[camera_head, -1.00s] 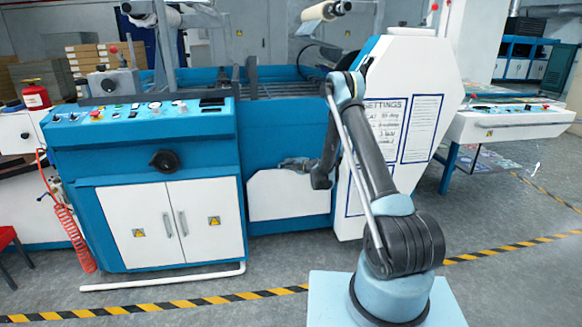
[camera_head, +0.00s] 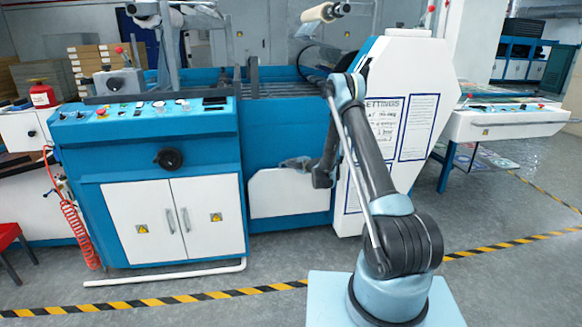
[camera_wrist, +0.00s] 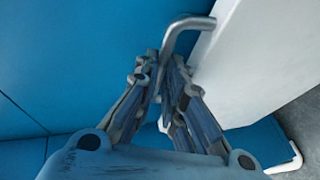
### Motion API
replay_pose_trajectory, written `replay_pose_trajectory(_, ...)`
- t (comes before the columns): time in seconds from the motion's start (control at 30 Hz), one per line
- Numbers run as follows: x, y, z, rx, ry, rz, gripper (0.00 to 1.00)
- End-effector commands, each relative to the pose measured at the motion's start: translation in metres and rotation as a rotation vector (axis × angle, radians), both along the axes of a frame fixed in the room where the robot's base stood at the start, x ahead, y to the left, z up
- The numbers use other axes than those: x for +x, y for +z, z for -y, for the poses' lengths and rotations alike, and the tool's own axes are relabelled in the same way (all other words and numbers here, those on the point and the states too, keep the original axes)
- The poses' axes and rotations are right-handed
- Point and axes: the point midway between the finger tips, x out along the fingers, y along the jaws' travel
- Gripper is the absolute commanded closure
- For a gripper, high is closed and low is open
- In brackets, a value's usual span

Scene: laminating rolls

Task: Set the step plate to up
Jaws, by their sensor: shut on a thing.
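The step plate (camera_head: 288,197) is a white panel low on the blue machine front, right of the cabinet doors. In the head view it looks close to upright against the front; its exact angle is hard to tell. In the wrist view the white plate (camera_wrist: 255,60) fills the upper right beside the blue wall. A bent metal handle (camera_wrist: 188,24) is at its edge. My gripper (camera_head: 292,163) is at the plate's upper edge. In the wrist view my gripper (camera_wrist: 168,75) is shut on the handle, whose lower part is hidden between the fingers.
The blue laminating machine (camera_head: 285,130) stands behind my gripper. A white cabinet (camera_head: 175,220) is to the left and a white housing (camera_head: 400,130) with a settings sheet to the right. A white pipe (camera_head: 165,277) runs along the floor. The floor in front is clear.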

Motion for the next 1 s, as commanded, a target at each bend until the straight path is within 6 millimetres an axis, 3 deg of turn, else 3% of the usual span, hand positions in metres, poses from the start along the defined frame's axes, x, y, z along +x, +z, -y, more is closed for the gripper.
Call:
replay_pose_trajectory(0.07, 0.002, -0.002, 0.005, -0.005, -0.008, 0.002, 1.0)
replay_pose_trajectory(0.13, 0.002, -0.002, 0.004, -0.005, -0.007, 0.002, 0.82)
replay_pose_trajectory(0.73, -0.002, 0.0, -0.004, -0.003, 0.002, 0.002, 0.82)
replay_pose_trajectory(1.0, -0.026, 0.009, 0.016, -0.003, -0.001, 0.003, 0.82)
